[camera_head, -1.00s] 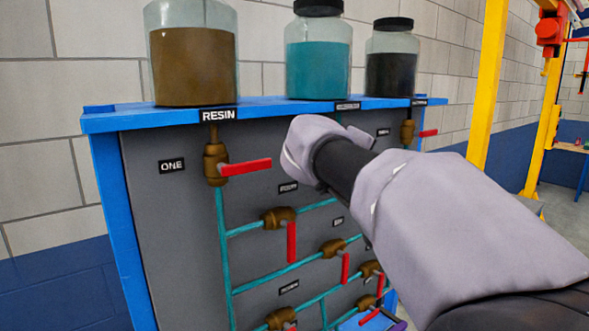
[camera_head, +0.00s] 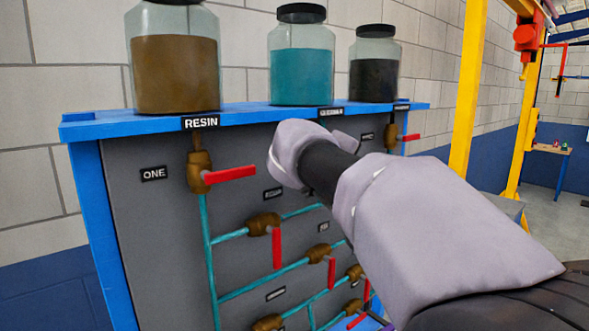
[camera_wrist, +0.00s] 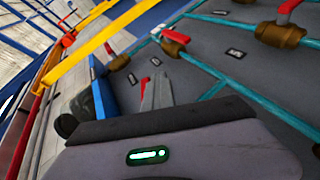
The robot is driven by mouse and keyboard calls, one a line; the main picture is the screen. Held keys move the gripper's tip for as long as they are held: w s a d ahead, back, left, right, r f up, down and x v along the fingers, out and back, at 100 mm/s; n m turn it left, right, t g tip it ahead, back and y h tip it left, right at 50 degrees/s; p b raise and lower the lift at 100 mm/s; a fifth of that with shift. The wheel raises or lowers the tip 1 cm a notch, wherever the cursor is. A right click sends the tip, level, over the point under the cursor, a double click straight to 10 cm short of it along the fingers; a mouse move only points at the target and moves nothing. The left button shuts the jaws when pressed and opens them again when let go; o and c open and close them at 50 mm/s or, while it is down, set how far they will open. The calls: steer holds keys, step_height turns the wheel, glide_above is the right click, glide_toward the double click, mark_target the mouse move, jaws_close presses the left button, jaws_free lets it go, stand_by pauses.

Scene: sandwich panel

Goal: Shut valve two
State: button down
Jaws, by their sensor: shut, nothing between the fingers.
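My gripper (camera_wrist: 158,92) shows in the wrist view as narrow grey fingers, shut and empty, in front of the grey panel (camera_wrist: 215,88). A small red piece (camera_wrist: 143,86) shows beside the fingers; I cannot tell which valve it belongs to. In the head view my arm covers the panel below the middle teal jar (camera_head: 300,78), and no label reading two is legible. Valve one (camera_head: 199,173), labelled ONE (camera_head: 153,174), is brass, and its red handle (camera_head: 230,175) points right. Another upper valve (camera_head: 391,136) sits at the far right, its red handle (camera_head: 410,137) also pointing right.
Lower valves (camera_head: 263,224) on teal pipes have red handles, several pointing down. A brown RESIN jar (camera_head: 176,72) and a dark jar (camera_head: 374,80) stand on the blue shelf (camera_head: 245,112). A yellow post (camera_head: 466,95) rises behind the right end.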

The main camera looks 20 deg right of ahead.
steer(key=shift+r, duration=0.1)
stand_by(0.7)
steer(key=s+a+f+m+g+y+b, duration=0.1)
steer(key=s+a+f+m+g+y, duration=0.3)
steer(key=s+f, duration=0.6)
steer(key=s+a+f+m+t+y+b, duration=0.1)
steer(key=s+a+f+y+b, duration=0.1)
steer(key=s+a+f, duration=0.7)
steer(key=s+a+f+m+y, duration=0.4)
steer(key=s+a+f+y, duration=0.2)
steer(key=s+a+f, duration=0.3)
steer(key=s+a, duration=0.1)
steer(key=s, duration=0.2)
steer(key=shift+s+f+g, duration=0.25)
steer(key=shift+s+g, duration=0.05)
steer(key=shift+g, duration=0.1)
